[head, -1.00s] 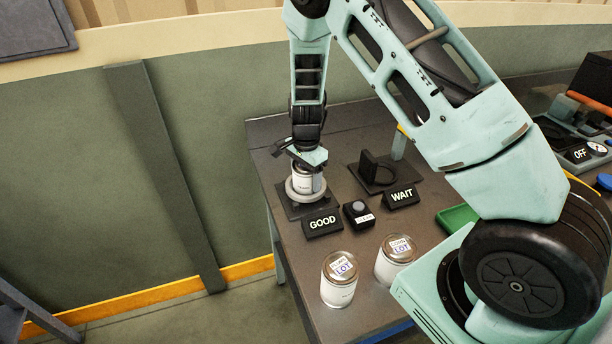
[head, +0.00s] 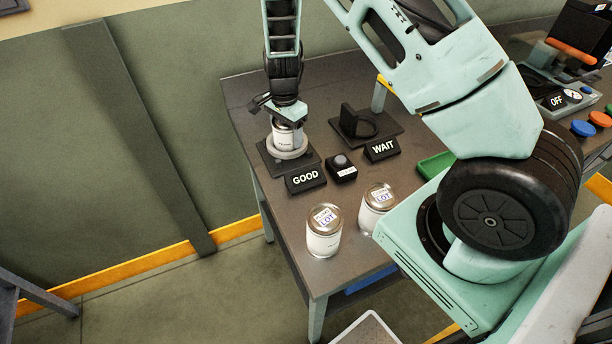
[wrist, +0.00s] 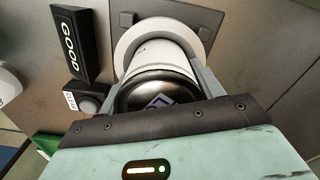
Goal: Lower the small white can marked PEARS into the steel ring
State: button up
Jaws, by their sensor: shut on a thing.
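The small white can (head: 287,134) stands upright with its lower part inside the pale steel ring (head: 289,153) on a dark base plate behind the GOOD sign. Its printed label is too small to read. My gripper (head: 287,122) is above the ring and shut on the can near its top. In the wrist view the can (wrist: 160,62) lies between both fingers, with its shiny lid (wrist: 158,97) toward the camera. The ring (wrist: 126,42) surrounds the far end of the can there. Whether the can's bottom touches the base is hidden.
The GOOD sign (head: 306,180), a small button box (head: 341,170) and the WAIT sign (head: 382,149) stand in front. Two larger cans, one left (head: 324,232) and one right (head: 377,207), stand near the table's front edge.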

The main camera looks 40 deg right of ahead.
jog(key=shift+r, duration=0.1)
jog(key=shift+r+p, duration=3.05)
jog(key=shift+r, duration=0.65)
